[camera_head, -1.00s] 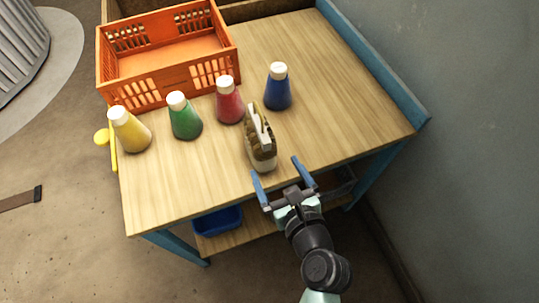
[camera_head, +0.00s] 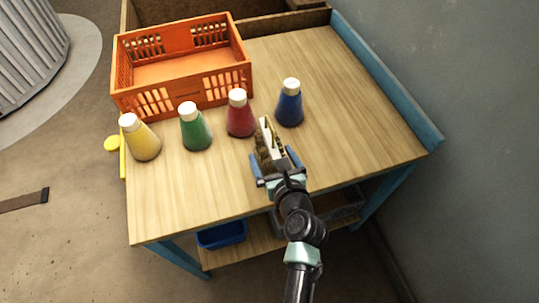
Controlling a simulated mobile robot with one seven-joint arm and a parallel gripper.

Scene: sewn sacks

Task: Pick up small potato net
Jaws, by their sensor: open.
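The small potato net (camera_head: 264,146) stands upright on the wooden table, brown with a pale label strip along its top. My gripper (camera_head: 275,162) is at the net, with its blue fingers spread, one on the left side and one on the right. The gripper hides the net's lower front part. I cannot tell whether the fingers touch it.
Four-sided orange crate (camera_head: 183,98) stands empty at the back left of the table (camera_head: 340,110). The table's right side is clear.

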